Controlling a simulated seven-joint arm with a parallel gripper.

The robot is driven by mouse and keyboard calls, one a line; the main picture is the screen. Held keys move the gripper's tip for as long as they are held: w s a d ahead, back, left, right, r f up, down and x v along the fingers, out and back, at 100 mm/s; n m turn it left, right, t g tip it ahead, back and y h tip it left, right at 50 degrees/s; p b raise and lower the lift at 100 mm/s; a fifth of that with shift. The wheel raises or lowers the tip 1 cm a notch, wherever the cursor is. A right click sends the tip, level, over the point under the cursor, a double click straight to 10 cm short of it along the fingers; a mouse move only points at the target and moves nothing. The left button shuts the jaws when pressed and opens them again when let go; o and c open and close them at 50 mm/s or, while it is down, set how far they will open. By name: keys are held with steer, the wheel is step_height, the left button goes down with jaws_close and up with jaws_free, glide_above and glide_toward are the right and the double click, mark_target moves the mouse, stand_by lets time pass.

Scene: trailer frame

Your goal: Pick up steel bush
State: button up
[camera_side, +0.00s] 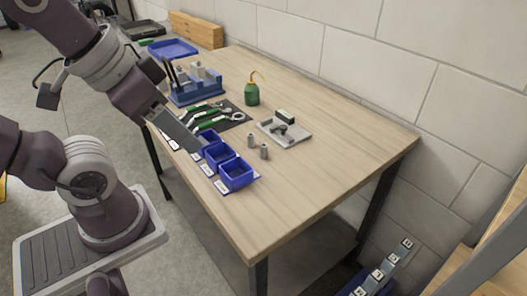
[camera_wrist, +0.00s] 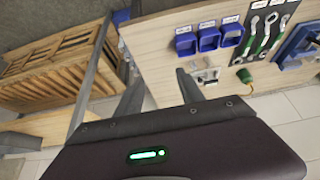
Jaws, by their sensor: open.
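Two small grey cylinders, which look like steel bushes, stand upright close together on the wooden table in the side view: one (camera_side: 252,141) and the other (camera_side: 264,152). They are to the right of the blue bins and in front of a grey tray. In the wrist view, the bushes are too small to tell from the grey things near the tray. My gripper (camera_wrist: 160,94) is open, with its two grey fingers apart and nothing seen between them. In the side view my gripper (camera_side: 182,132) is above the table's left edge, left of the bushes and apart from them.
Three blue bins (camera_side: 237,186) line the table's near left edge. A grey tray (camera_side: 296,137) holds a dark part. The table's right front is clear.

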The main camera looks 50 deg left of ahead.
steer(key=w+a+f+m+g+y, duration=0.4)
steer(key=w+a+f+m, duration=0.1)
steer(key=a+m, duration=0.1)
steer(key=m+t+y, duration=0.4)
steer(key=m+y, duration=0.4)
steer(key=m, duration=0.9)
glide_toward(264, 147)
steer(key=x, duration=0.4)
steer(key=shift+s, duration=0.1)
steer(key=x, duration=0.7)
steer(key=shift+w, duration=0.2)
jaws_close()
